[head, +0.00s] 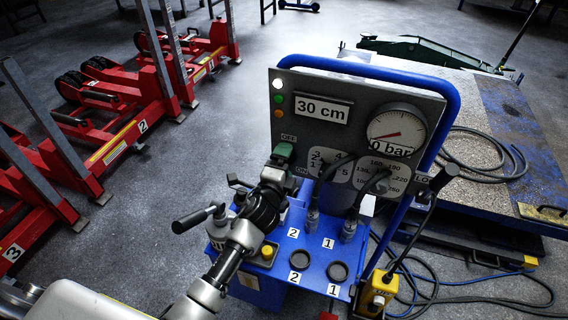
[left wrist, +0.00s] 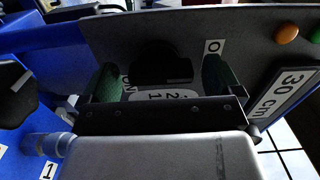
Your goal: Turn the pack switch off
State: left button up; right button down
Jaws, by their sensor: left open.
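The pack switch (left wrist: 160,65) is a black knob on the grey panel, seen in the left wrist view between my left gripper's two green-padded fingers. An ON label (left wrist: 126,83) lies by the left finger and a partly covered label starting with O (left wrist: 212,46) by the right finger. My left gripper (left wrist: 161,78) is open around the switch; I cannot tell whether the pads touch it. In the head view my left gripper (head: 281,158) is at the panel's left side, just below the OFF label (head: 288,138), and hides the switch. My right gripper is not in view.
The panel (head: 355,95) has a 30 cm display, a gauge and lamps, on a blue trolley (head: 310,255) with a blue rail. Hoses and a yellow box (head: 377,292) lie right of it. Red lifting stands (head: 125,140) are at left, a platform (head: 470,185) at right.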

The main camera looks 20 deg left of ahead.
pick_arm(q)
jog(key=s, duration=0.7)
jog(key=shift+s+a, duration=0.15)
jog(key=shift+s, duration=0.15)
dwell(0.3)
